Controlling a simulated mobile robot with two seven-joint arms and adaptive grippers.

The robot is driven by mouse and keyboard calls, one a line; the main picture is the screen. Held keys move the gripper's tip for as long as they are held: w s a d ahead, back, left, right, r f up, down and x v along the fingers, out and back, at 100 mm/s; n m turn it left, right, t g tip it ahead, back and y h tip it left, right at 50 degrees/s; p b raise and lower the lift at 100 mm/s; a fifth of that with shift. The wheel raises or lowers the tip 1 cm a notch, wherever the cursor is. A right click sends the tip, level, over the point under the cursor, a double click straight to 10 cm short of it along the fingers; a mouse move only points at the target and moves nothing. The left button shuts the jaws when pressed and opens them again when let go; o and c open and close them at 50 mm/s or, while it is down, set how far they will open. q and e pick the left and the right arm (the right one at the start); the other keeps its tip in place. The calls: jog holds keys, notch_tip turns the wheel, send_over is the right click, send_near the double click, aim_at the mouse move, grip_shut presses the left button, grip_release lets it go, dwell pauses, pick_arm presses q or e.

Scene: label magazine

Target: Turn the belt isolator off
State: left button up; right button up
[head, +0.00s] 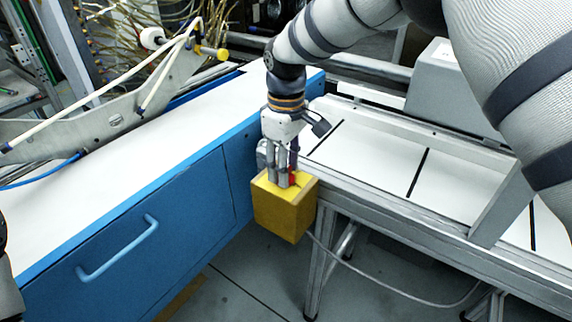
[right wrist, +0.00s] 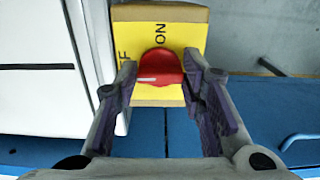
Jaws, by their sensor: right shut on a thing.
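The belt isolator is a yellow box (head: 283,217) at the near corner of the conveyor, with a red knob (head: 293,178) on its top face. In the right wrist view the red knob (right wrist: 160,66) lies between the purple-padded fingers of my right gripper (right wrist: 161,82), which is shut on it. A pale mark on the knob is toward the left of the picture. The word ON is readable above the knob; a letter F shows at left, the rest of that word hidden. In the head view my right gripper (head: 283,180) comes down from above. My left gripper is not in view.
A blue cabinet with a white top (head: 120,165) and a handle (head: 117,248) stands left of the isolator. The white conveyor bed (head: 380,165) with black stripes runs to the right. A cable (head: 380,291) hangs below it. The floor in front is open.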

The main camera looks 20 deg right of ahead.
jog(key=o, duration=1.1)
jog(key=shift+o, duration=0.2)
notch_tip(320, 180, up, 12)
